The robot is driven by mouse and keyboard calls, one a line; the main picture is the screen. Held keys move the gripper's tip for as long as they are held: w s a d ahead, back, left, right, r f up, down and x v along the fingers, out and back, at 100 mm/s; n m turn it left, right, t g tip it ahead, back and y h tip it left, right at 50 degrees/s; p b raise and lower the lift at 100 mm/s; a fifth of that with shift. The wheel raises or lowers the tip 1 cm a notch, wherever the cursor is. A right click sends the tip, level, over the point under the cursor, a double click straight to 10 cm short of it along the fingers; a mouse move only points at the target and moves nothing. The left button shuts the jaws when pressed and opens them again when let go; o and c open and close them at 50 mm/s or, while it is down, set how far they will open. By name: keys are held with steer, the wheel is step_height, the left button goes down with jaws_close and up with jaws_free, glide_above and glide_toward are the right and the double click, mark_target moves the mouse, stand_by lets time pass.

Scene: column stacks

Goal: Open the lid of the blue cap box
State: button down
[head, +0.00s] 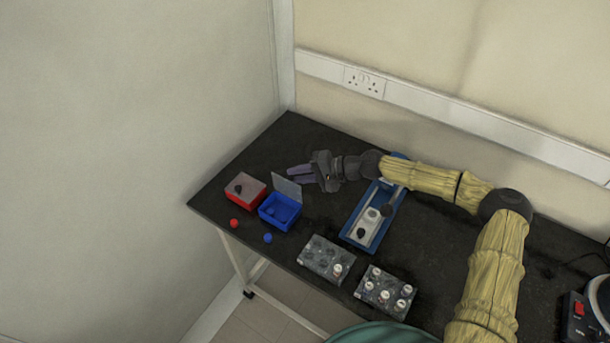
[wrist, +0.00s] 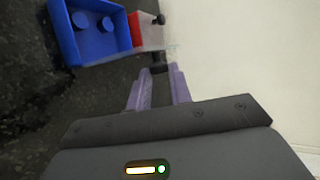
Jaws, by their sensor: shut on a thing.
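The blue cap box (head: 281,213) stands near the table's left end, its top uncovered. Its clear lid (head: 287,186) stands raised at the box's back edge. In the wrist view the box (wrist: 68,38) is at the upper left, with a couple of round blue caps (wrist: 108,23) inside. My gripper (head: 291,174) is behind the lid, its purple fingers pointing left. In the wrist view my gripper (wrist: 159,72) is shut on the lid's dark knob (wrist: 158,58). The lid is nearly edge-on there and hard to make out.
A red box (head: 245,190) with its clear lid down stands left of the blue box. A red cap (head: 234,223) and a blue cap (head: 267,238) lie in front. A blue tray (head: 352,231) and two vial racks (head: 327,258) (head: 385,292) stand to the right.

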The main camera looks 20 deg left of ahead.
steer(key=c, duration=1.3)
jaws_free()
steer(key=shift+a+f, duration=0.1)
steer(key=b+v, duration=0.2)
steer(key=v, duration=1.5)
steer(key=shift+d+b, duration=0.25)
steer(key=shift+b, duration=0.05)
